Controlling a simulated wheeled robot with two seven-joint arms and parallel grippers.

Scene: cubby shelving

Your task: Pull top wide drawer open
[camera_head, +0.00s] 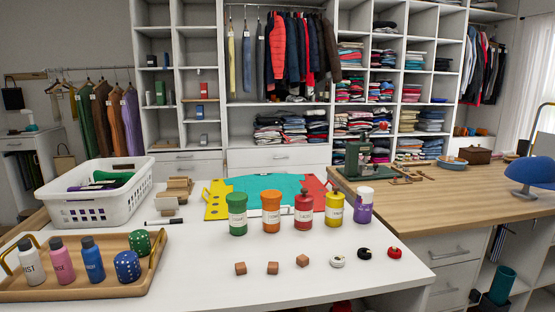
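A wide white drawer front (278,157) with a slim horizontal handle sits low in the central wardrobe bay, below the shelf of folded clothes. It looks shut, and its lower part is hidden behind the table. A narrower white drawer front (186,156) to its left also looks shut. On the right, under the wooden worktop, a white drawer (455,250) with a metal handle looks shut, with another drawer front below it. I cannot tell from the picture alone which one the task means. Neither of my grippers shows in this view.
A white table (270,290) fills the foreground, between me and the wardrobe. It carries a white basket (95,205), a wooden tray (150,275) with bottles, several labelled jars and small blocks. A wooden worktop (450,195) extends right, with a green machine (358,160) on it.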

